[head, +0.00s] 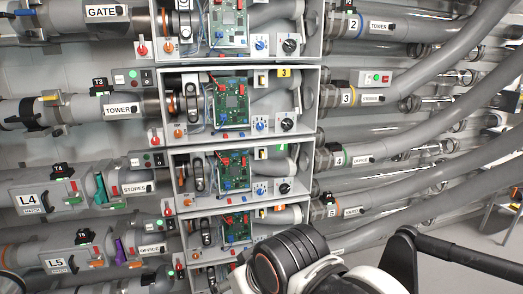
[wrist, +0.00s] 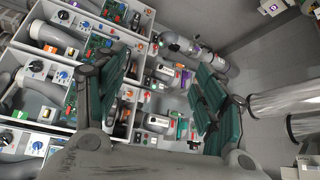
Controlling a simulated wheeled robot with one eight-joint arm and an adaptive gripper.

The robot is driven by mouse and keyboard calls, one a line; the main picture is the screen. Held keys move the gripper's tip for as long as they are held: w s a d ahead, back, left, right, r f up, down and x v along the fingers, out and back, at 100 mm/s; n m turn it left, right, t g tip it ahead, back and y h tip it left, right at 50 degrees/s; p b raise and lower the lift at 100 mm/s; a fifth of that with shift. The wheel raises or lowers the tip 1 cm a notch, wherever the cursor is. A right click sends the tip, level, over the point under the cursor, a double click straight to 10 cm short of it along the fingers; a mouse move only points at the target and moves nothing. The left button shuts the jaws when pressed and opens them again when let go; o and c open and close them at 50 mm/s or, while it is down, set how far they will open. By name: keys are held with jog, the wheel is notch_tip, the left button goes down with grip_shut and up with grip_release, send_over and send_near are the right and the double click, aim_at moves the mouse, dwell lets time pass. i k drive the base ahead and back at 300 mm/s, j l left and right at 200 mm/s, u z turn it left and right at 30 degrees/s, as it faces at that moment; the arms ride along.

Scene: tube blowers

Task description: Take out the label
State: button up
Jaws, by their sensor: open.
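Several white labels show on the grey tubes in the head view: GATE (head: 101,11), TOWER (head: 119,110), STORES (head: 136,188) and OFFICE (head: 151,248) on the left. Smaller ones, such as another TOWER label (head: 379,26), are on the right tubes. A yellow label with a 3 (head: 284,73) sits on a box's top edge. I cannot tell which label is meant. My gripper (wrist: 166,72) shows in the wrist view with its two green-padded fingers wide apart and nothing between them. It is above the boxes and tubes, apart from any label I can make out.
Open white boxes (head: 318,103) with green circuit boards (head: 231,106), knobs and switches form a column in the head view. Thick grey tubes (head: 455,110) curve away right. In the wrist view, clear tubes (wrist: 283,103) lie at the right and bare grey floor (wrist: 245,75) is beside them.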

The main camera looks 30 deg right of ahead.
aim_at(367, 159)
jog(key=z, duration=1.7)
jog(key=i+l+u, duration=0.25)
jog(key=i+l, duration=0.5)
jog(key=i+l+u, duration=0.25)
jog(key=i+l, duration=0.45)
jog(key=l, duration=0.15)
